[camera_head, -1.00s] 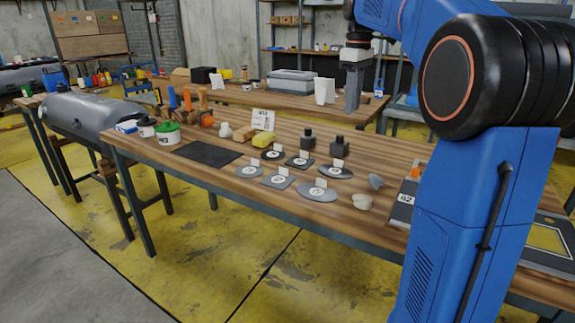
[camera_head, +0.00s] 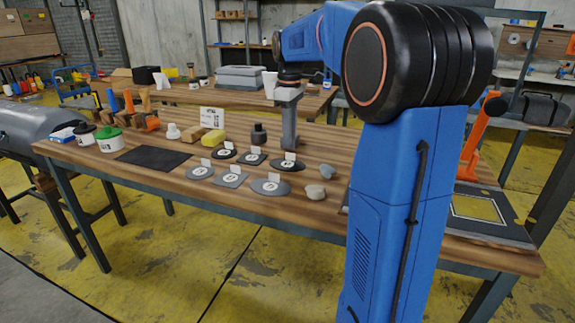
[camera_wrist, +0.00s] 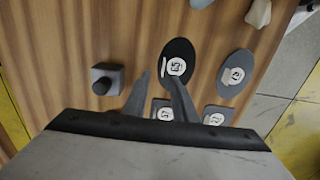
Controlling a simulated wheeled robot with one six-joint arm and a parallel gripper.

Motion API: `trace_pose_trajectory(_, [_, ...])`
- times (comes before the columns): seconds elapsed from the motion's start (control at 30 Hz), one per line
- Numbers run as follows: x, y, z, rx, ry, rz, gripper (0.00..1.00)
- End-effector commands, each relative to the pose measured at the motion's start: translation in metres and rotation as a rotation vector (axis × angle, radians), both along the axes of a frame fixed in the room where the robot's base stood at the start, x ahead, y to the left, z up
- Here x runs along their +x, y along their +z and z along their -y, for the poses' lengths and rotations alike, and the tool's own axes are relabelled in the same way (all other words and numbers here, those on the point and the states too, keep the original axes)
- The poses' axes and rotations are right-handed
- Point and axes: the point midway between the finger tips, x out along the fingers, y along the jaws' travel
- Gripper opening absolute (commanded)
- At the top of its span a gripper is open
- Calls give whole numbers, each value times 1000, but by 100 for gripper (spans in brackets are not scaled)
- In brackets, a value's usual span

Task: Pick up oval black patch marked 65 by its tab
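The oval black patch marked 65 (camera_wrist: 180,54) lies flat on the wooden bench, its white round label readable in the wrist view. Its thin pale tab (camera_wrist: 164,66) stands on the side toward my fingers. In the head view the patch (camera_head: 287,168) is the right one of the back row, with its white tab (camera_head: 290,156) upright. My gripper (camera_wrist: 159,77) is open, its two fingertips apart close to the tab's end of the patch. In the head view my gripper (camera_head: 289,147) is just behind and above the tab. I cannot tell whether a finger touches it.
Neighbouring patches are a grey oval (camera_wrist: 236,72), a black squarish one (camera_wrist: 163,111) and a grey squarish one (camera_wrist: 217,115). A dark block with a knob (camera_wrist: 107,79) stands left of my fingers. A black mat (camera_head: 152,159) lies bare on the bench.

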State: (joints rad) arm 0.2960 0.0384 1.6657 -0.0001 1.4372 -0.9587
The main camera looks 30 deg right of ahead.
Motion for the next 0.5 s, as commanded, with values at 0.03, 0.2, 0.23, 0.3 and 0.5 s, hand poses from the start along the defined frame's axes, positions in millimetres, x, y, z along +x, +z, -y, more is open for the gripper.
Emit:
trace_pose_trajectory(0.03, [0,-2,0,0,0,0,25])
trace_pose_trajectory(0.2, [-2,-15,-2,0,0,-1,25])
trace_pose_trajectory(0.23, [-3,-18,-2,0,0,-1,25])
trace_pose_trajectory(0.3, [-5,-29,-4,0,0,-3,25])
trace_pose_trajectory(0.5, [-5,-51,-4,0,0,-1,25])
